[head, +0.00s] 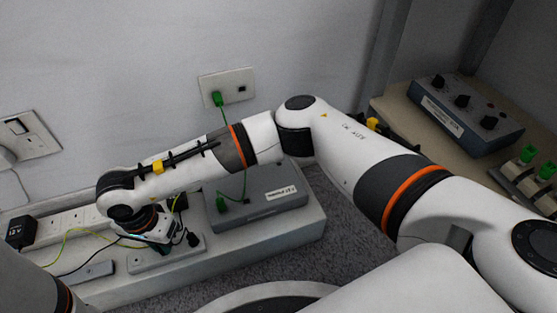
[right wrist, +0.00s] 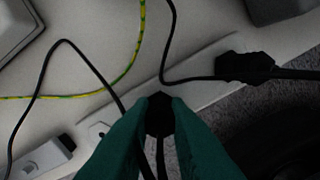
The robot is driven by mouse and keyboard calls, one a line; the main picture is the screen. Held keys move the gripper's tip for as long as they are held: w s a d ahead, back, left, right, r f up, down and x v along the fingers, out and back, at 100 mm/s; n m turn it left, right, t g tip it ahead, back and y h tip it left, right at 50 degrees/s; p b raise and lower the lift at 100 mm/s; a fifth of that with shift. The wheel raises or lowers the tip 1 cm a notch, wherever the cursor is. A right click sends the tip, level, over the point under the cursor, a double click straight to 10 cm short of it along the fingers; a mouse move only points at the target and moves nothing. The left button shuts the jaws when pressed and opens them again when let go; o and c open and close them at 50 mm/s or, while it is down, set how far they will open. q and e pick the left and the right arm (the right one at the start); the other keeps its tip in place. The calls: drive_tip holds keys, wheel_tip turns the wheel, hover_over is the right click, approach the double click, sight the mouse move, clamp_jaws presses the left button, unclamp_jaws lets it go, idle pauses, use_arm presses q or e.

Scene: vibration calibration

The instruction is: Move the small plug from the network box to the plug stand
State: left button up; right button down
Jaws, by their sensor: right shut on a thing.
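My right gripper (head: 155,238) reaches down at the left in the head view, mostly hidden by its wrist. In the right wrist view its green fingers (right wrist: 160,115) are shut on a small black plug (right wrist: 160,101) with a dark cord. The plug is over or at a white socket strip (right wrist: 205,72); I cannot tell whether it is seated. The grey labelled box (head: 275,203), which looks like the network box, stands right of the gripper, with a green plug (head: 222,205) at its left. The plug stand (head: 516,178) at the right edge holds green plugs. My left gripper is not in view.
Another black plug (right wrist: 245,67) sits on the strip, which also shows in the head view (head: 145,263). Loose black and yellow-green cables (right wrist: 120,78) cross around the gripper. A green cable runs to the wall socket (head: 228,87). A knobbed box (head: 468,115) stands on the right bench.

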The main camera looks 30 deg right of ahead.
drive_tip(key=shift+f, duration=0.15)
idle(0.4)
drive_tip(key=c, duration=1.3)
unclamp_jaws()
drive_tip(key=shift+r+p, duration=1.45)
drive_tip(key=shift+r, duration=1.1)
